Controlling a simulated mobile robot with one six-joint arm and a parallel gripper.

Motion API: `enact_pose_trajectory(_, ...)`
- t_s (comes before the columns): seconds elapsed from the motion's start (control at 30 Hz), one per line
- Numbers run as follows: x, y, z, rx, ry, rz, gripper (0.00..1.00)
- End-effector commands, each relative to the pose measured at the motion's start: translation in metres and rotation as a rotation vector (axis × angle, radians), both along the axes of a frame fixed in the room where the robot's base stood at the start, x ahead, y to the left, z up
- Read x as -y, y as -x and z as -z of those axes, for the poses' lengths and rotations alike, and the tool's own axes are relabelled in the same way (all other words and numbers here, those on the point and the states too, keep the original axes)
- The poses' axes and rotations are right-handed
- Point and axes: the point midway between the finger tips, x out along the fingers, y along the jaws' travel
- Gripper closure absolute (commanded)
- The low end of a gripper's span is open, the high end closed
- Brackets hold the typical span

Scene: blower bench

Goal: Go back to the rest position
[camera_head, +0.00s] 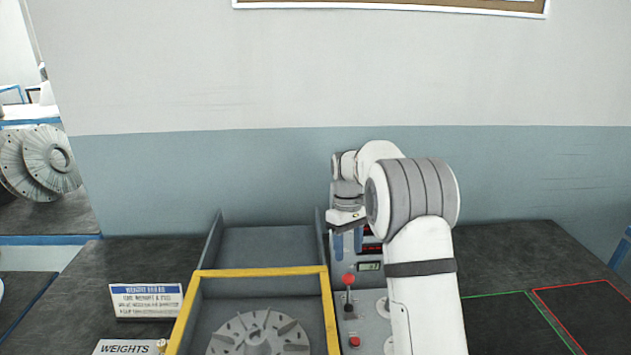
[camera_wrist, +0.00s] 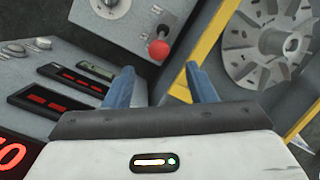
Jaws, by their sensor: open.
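My gripper (camera_head: 348,243) is above the grey control panel, at the right side of the yellow-framed bin, in the head view. In the wrist view my gripper (camera_wrist: 160,88) shows two blue fingers spread apart with nothing between them. A lever with a red knob (camera_wrist: 158,50) stands beyond the fingertips, apart from them. The same red-knobbed lever (camera_head: 348,280) shows below the gripper in the head view. My arm hides part of the panel.
The yellow frame (camera_head: 260,271) surrounds a finned rotor disc (camera_head: 258,335). A blue-and-white sign (camera_head: 146,300) and a WEIGHTS label (camera_head: 124,348) stand at left. The panel has displays (camera_head: 369,267). Green and red outlined areas (camera_head: 585,312) at right are empty.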

Motion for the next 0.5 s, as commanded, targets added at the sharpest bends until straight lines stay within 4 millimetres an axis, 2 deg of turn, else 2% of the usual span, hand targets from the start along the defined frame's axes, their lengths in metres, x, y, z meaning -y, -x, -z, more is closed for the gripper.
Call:
enact_pose_trajectory(0.17,0.002,0.028,-0.032,0.057,0.008,0.058,0.49)
enact_pose_trajectory(0.3,0.005,0.069,-0.064,0.129,0.017,0.138,0.49)
enact_pose_trajectory(0.5,0.009,0.135,-0.094,0.23,0.019,0.259,0.49)
